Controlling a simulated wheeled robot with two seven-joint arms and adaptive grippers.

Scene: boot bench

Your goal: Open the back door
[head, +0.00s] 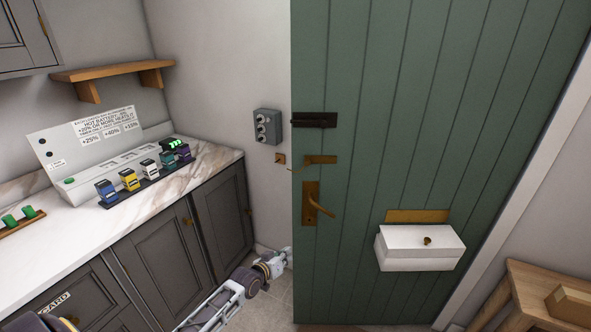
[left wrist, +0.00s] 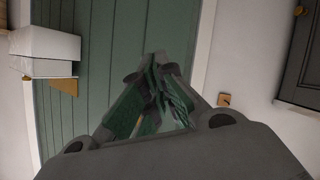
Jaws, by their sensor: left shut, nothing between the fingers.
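The back door (head: 350,200) is green, planked and upright in the head view. Its brass lever handle (head: 313,205) is on the left side. A black bolt (head: 314,120) and a brass plate (head: 320,160) sit above the handle. I cannot tell whether the door is fully shut or slightly ajar. My left gripper (head: 284,258) is low by the door's left edge, below the handle. In the left wrist view its fingers (left wrist: 158,65) are shut and empty, with the green door (left wrist: 110,50) behind them. My right gripper is not in view.
A white box (head: 420,250) is fixed to the door's right part. A marble counter (head: 180,172) on dark cabinets runs along the left, carrying several coloured devices (head: 148,168). A grey switch box (head: 267,127) is on the wall. A wooden bench (head: 515,290) stands at the lower right.

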